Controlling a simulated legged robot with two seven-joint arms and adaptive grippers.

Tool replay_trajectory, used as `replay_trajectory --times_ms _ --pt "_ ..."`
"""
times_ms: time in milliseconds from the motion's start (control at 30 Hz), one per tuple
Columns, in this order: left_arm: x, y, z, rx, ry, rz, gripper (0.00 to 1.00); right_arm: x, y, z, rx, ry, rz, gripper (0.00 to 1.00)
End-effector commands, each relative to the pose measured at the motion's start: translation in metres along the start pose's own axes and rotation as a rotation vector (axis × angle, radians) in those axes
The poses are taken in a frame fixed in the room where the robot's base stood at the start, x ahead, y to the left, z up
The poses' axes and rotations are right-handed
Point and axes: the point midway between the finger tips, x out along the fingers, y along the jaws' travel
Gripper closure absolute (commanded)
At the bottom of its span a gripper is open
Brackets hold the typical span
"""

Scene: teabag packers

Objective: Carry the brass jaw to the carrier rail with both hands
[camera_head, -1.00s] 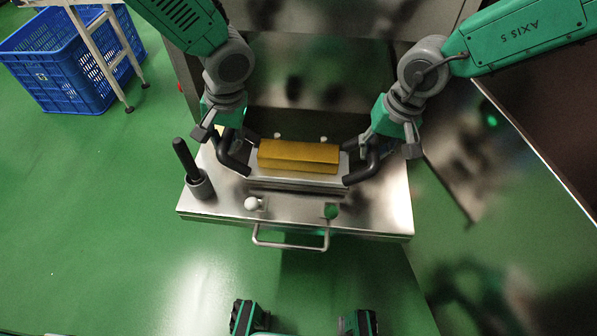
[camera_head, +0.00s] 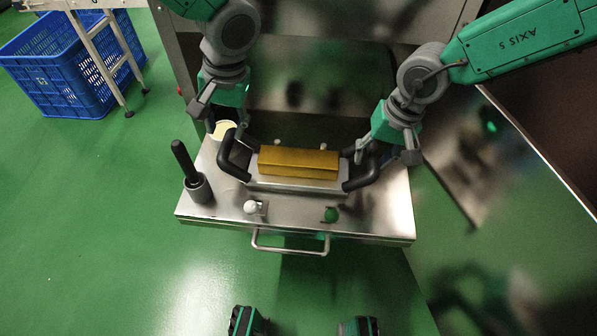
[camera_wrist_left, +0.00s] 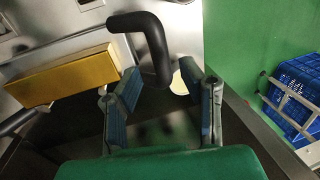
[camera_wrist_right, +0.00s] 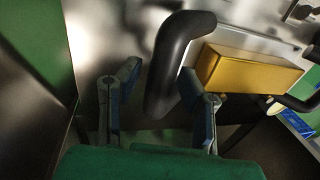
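The brass jaw (camera_head: 299,163) is a gold block on a pale metal base, with a bent black handle at each end. It rests on the steel cart top (camera_head: 290,232). My left gripper (camera_head: 222,116) is open behind the left handle (camera_head: 233,158); in the left wrist view the handle's lower end lies near the gap between the fingers (camera_wrist_left: 160,88). My right gripper (camera_head: 385,148) is open at the right handle (camera_head: 364,172); in the right wrist view the handle passes between the spread fingers (camera_wrist_right: 160,85). I cannot tell which part is the carrier rail.
A black peg in a grey socket (camera_head: 198,188) stands at the cart's left edge. A white knob (camera_head: 250,207) and a green knob (camera_head: 331,214) sit at the front. A pale round piece (camera_head: 225,130) lies behind the left handle. A blue crate (camera_head: 70,70) stands far left.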

Motion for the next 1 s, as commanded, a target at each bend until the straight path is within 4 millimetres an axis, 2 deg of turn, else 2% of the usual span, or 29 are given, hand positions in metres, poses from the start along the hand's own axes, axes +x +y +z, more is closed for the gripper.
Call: replay_trajectory --times_ms 33,200,367,467,567,800,1000 --pt "-0.012 -0.001 -0.001 -0.002 0.004 0.000 0.65 0.000 0.000 0.000 0.000 0.000 0.000 0.67" --pt "-0.039 0.000 -0.001 -0.001 0.002 0.000 0.65 0.000 0.000 0.000 0.000 0.000 0.000 0.67" --pt "-0.051 0.000 0.000 0.001 -0.001 0.000 0.65 -0.001 0.000 0.000 0.000 0.000 0.000 0.67" --pt "-0.053 0.000 0.000 0.000 -0.002 0.000 0.65 -0.008 0.000 -0.001 0.002 0.001 -0.002 0.67" --pt "-0.053 0.000 0.000 0.000 -0.002 0.000 0.65 -0.024 0.000 -0.001 0.002 0.002 -0.004 0.67" --pt "-0.053 0.000 0.000 0.000 -0.002 0.000 0.65 -0.076 0.000 -0.002 0.002 0.003 -0.004 0.67" --pt "-0.053 0.000 0.000 0.000 -0.002 0.000 0.65 -0.107 0.001 -0.001 0.001 0.001 -0.003 0.67"
